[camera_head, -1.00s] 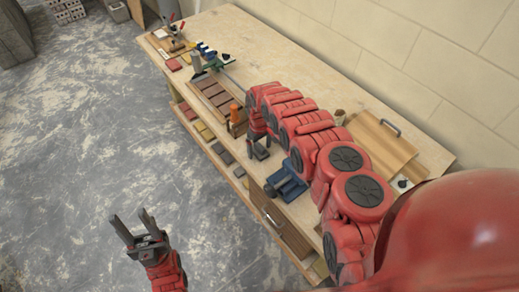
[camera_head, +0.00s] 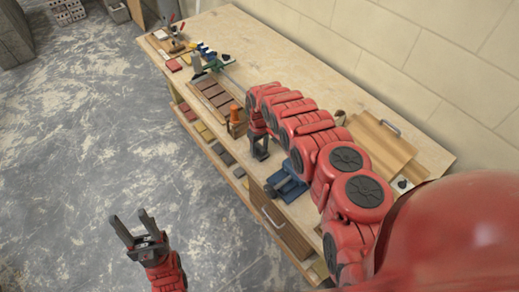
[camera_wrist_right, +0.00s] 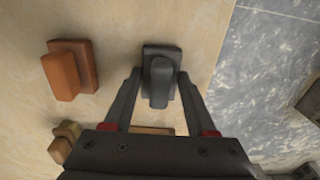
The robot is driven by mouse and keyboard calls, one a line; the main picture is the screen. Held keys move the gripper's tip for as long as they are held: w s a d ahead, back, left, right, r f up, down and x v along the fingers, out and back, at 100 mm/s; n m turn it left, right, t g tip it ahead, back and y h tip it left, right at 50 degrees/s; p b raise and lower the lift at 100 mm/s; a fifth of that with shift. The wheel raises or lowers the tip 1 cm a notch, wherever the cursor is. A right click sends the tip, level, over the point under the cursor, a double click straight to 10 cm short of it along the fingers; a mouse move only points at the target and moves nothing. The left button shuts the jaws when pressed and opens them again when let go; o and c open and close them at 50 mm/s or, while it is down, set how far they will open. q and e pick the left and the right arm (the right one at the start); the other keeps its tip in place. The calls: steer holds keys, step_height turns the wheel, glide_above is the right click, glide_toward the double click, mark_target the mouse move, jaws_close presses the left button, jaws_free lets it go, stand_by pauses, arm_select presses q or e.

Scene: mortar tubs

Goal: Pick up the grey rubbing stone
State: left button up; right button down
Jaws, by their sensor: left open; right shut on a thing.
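The grey rubbing stone (camera_wrist_right: 160,67), a dark block with a raised grip on top, sits between the fingers of my right gripper (camera_wrist_right: 160,78) in the right wrist view. The fingers are shut on it. It is at the bench top, near the front edge; I cannot tell whether it touches the wood. In the head view my right gripper (camera_head: 260,150) points down at the bench, and the stone cannot be made out there. My left gripper (camera_head: 135,230) is open and empty, over the floor in front of the bench.
An orange-brown block with a grip (camera_wrist_right: 70,70) stands left of the grey stone in the wrist view. A blue vise-like tool (camera_head: 286,183) is close by on the bench. A wooden board (camera_head: 375,140) leans farther right. The bench's back middle (camera_head: 285,60) is clear.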

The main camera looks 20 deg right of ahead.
mark_target(260, 146)
steer(key=shift+r, duration=0.15)
step_height(260, 146, up, 9)
steer(key=b, duration=0.3)
steer(key=shift+w, duration=0.1)
steer(key=shift+r, duration=0.4)
